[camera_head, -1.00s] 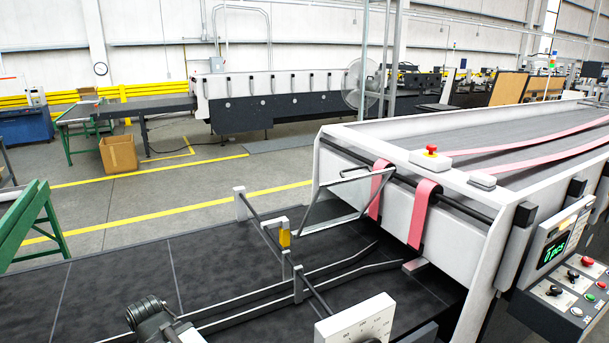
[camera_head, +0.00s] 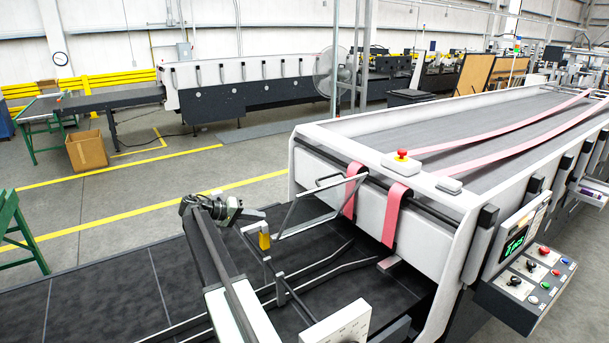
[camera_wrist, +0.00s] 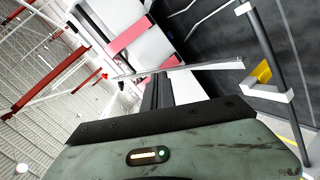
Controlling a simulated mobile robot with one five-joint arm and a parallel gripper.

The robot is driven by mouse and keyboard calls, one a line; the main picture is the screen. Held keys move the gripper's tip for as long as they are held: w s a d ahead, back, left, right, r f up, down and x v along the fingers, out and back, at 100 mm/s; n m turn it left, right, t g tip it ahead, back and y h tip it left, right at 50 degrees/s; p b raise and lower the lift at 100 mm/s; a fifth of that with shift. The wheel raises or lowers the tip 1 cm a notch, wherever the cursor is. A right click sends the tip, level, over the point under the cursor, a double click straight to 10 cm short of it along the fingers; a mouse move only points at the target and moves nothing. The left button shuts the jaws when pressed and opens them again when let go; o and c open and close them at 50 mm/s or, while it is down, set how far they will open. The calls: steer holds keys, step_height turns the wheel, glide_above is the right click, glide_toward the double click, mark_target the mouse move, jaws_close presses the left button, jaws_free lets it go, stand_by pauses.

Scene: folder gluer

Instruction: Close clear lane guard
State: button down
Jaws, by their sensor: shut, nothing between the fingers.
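The clear lane guard (camera_head: 312,208) is a see-through panel in a thin metal frame with a bar handle. It stands tilted up at the near end of the white machine, over the dark bed. In the wrist view its pale frame bar (camera_wrist: 182,70) crosses beyond my fingers. My gripper (camera_head: 256,213) is shut and empty, left of the guard at about its height, and looks apart from it. The wrist view shows the closed fingers (camera_wrist: 157,92) pointing toward the bar; the exact gap is unclear.
A post with a yellow block (camera_head: 264,241) stands on a dark rod between my arm and the guard. Pink belts (camera_head: 396,215) hang over the machine's end. A red stop button (camera_head: 402,155) sits on top, and a control panel (camera_head: 525,265) is at right.

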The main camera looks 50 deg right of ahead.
steer(key=d+r+m+g+h+p, duration=0.1)
steer(key=d+r+m+g+h, duration=0.15)
steer(key=d+r, duration=0.8)
steer(key=b, duration=0.1)
glide_above(306, 199)
steer(key=w+d, duration=0.2)
steer(key=w, duration=0.2)
step_height(306, 199, down, 2)
steer(key=f, duration=0.1)
steer(key=shift+s+a+f+g+b, duration=0.15)
steer(key=shift+s+f+b, duration=0.1)
steer(key=shift+s+b, duration=0.25)
steer(key=shift+s+a+f+g+b, duration=0.15)
steer(key=shift+s+f+b, duration=0.15)
steer(key=shift+s, duration=0.3)
steer(key=shift+s+a+f, duration=0.15)
steer(key=shift+s+a, duration=0.15)
steer(key=shift+s, duration=0.25)
